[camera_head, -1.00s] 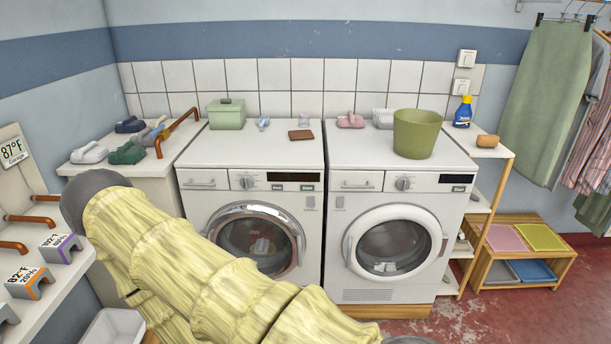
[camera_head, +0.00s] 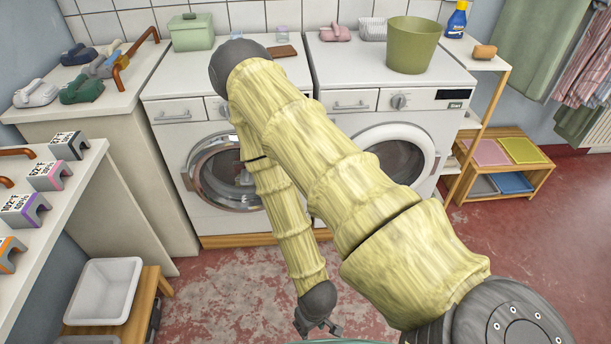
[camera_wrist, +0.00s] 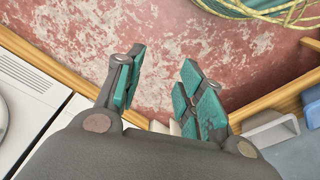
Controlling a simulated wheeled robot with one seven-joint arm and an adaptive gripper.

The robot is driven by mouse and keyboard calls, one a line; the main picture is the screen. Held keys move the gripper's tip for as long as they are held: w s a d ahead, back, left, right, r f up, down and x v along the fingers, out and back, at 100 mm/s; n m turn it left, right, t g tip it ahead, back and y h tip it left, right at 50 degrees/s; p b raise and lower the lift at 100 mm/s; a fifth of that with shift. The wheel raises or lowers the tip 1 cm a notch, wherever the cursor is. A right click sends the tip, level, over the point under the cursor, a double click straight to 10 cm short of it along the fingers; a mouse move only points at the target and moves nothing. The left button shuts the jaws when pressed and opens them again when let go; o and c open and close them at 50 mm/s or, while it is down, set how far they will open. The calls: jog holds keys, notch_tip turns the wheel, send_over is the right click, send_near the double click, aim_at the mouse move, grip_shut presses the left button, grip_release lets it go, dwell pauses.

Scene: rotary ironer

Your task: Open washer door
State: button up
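Two white front-loading machines stand side by side. The left one (camera_head: 185,113) has a round door with a chrome ring (camera_head: 200,178), partly hidden behind my arm. The right one (camera_head: 368,78) has a round door with a white ring (camera_head: 431,150), its lower left covered by my arm. Both doors look shut. My gripper (camera_head: 318,328) hangs low over the floor in front of the machines, well apart from both doors. In the wrist view my gripper (camera_wrist: 160,88) has its teal-padded fingers spread, with only floor between them.
A white bin (camera_head: 104,290) sits on a wooden stand at the lower left, near a white shelf (camera_head: 75,205). A green bucket (camera_head: 413,48) stands on the right machine. A wooden rack (camera_head: 497,160) is at the right. Red floor (camera_head: 232,285) lies bare before the machines.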

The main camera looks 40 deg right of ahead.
jog(key=w+d+f+t+b, duration=0.3)
jog(key=w+b, duration=0.3)
jog(key=w, duration=0.3)
jog(key=w+d+f+t+h+b, duration=0.1)
jog(key=w+d+f+t+b, duration=0.15)
jog(key=w+b, duration=0.4)
jog(key=w+d+f+t+b, duration=0.3)
jog(key=w+b, duration=0.2)
jog(key=w, duration=0.5)
jog(key=w+d+r+m+t+h+b, duration=0.1)
jog(key=w+d+t+b, duration=0.1)
jog(key=w+d+b, duration=0.4)
jog(key=w+d+r+m+t+h+b, duration=0.1)
jog(key=w+d+r+t+h+b, duration=0.1)
jog(key=w+d+b, duration=0.5)
jog(key=w+d+r+m+t+h+b, duration=0.1)
jog(key=w+d+r+t+h+b, duration=0.1)
jog(key=w+d+b, duration=0.4)
jog(key=shift+w+d+t+b, duration=0.15)
jog(key=shift+w+t+b, duration=0.25)
jog(key=shift+w, duration=0.85)
jog(key=shift+w+d+t+b, duration=0.1)
jog(key=shift+w+t+b, duration=0.2)
jog(key=shift+w, duration=0.95)
grip_shut()
